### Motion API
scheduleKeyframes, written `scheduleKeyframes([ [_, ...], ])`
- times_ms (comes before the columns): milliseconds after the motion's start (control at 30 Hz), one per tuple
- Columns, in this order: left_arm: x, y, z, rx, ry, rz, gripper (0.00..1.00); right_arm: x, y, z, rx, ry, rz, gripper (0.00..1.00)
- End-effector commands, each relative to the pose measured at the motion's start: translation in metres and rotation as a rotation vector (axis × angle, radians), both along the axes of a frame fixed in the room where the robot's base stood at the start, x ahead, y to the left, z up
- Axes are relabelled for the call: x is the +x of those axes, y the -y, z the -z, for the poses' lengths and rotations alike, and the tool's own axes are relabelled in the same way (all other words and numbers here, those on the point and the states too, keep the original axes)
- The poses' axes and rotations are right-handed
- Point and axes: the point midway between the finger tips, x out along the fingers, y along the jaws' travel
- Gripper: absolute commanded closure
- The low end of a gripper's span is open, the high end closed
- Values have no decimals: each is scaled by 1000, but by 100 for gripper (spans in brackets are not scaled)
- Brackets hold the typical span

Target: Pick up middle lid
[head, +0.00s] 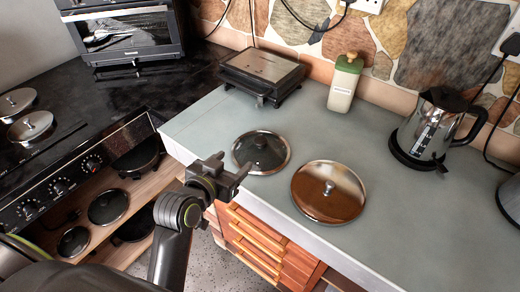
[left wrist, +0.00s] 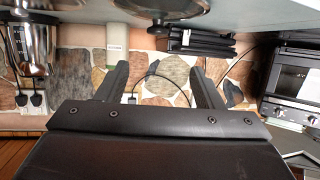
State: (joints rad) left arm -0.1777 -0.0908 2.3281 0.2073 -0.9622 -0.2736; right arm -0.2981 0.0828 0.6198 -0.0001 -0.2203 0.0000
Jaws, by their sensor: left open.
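A glass lid (head: 262,150) with a dark knob and metal rim lies on the grey counter. A larger shiny steel lid (head: 328,191) with a knob lies to its right. My left gripper (head: 238,178) is at the counter's front edge, just in front of the glass lid and apart from it. In the left wrist view its two fingers (left wrist: 160,86) are spread with nothing between them. A dark round lid (left wrist: 165,10) shows at the top of that upside-down view. My right gripper is not in view.
A black grill (head: 262,72), a green-topped bottle (head: 345,82) and a kettle (head: 428,128) stand farther back on the counter. More lids (head: 32,126) sit on the black stove at left, and several pans (head: 108,207) lie on the shelf below. Front right counter is clear.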

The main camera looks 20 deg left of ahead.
Motion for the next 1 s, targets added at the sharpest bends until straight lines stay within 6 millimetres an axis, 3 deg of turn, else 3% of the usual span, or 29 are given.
scheduleKeyframes([
  [600,89,14,33,2,-5,-1,39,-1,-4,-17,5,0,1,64],
  [1000,110,19,43,1,-6,-1,39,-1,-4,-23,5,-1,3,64],
])
